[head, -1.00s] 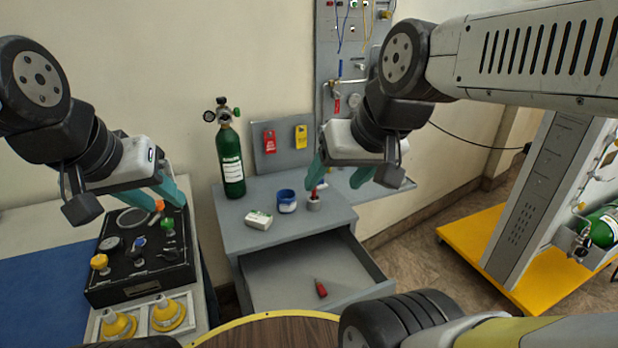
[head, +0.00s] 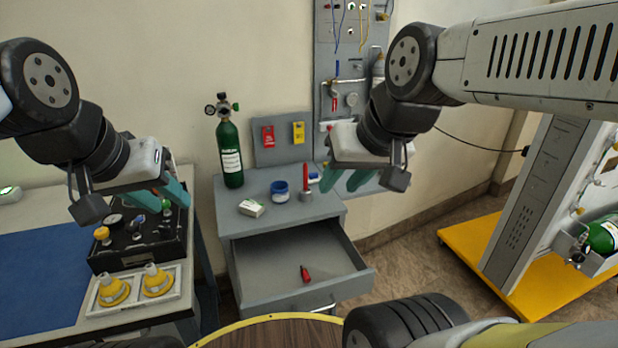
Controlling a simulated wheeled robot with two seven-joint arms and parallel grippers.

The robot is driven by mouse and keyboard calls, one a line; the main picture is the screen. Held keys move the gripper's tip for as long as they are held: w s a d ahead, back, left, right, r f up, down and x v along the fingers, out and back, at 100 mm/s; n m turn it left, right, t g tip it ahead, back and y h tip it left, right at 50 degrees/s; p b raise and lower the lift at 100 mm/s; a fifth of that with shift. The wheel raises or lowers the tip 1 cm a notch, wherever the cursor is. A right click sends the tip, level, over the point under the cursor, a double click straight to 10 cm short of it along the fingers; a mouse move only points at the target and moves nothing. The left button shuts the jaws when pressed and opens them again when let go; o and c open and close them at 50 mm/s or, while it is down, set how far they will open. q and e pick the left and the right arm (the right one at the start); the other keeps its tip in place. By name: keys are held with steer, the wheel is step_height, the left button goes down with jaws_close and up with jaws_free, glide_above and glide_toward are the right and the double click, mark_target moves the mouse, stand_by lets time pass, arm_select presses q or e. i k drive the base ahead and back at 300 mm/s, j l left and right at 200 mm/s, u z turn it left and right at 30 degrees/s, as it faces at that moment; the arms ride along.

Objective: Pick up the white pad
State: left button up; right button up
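A small white block with a green mark (head: 251,208), which looks like the white pad, lies on the left front of the grey cabinet top (head: 235,226). My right gripper (head: 345,181) is open and empty, with its teal fingers apart, to the right of the block and beyond the red marker. My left gripper (head: 180,204) is over the black case at the left, well left of the block. Its two teal fingers look parted, with nothing seen between them.
A blue-and-white cup (head: 280,192) and a red marker (head: 306,178) upright in a grey holder stand right of the block. A green cylinder (head: 230,154) stands behind. The drawer (head: 290,262) is open below, holding a red tool (head: 305,274).

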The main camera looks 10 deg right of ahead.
mark_target(314, 178)
steer(key=k+l+u, duration=0.2)
steer(key=l, duration=0.2)
steer(key=l+u, duration=0.2)
steer(key=l, duration=0.25)
steer(key=k+l+u, duration=0.15)
steer(key=l, duration=0.2)
steer(key=k+l+u, duration=0.2)
steer(key=l, duration=0.2)
steer(key=i+l+u, duration=0.15)
steer(key=l+u, duration=0.3)
steer(key=l, duration=0.4)
steer(key=l+u, duration=0.4)
steer(key=l, duration=0.4)
steer(key=i+l+u, duration=0.1)
steer(key=l, duration=0.25)
steer(key=i+l+u, duration=0.1)
steer(key=l, duration=0.25)
steer(key=i+l+u, duration=0.1)
steer(key=l, duration=0.3)
steer(key=i+l+u, duration=0.1)
steer(key=l, duration=0.25)
steer(key=i, duration=0.1)
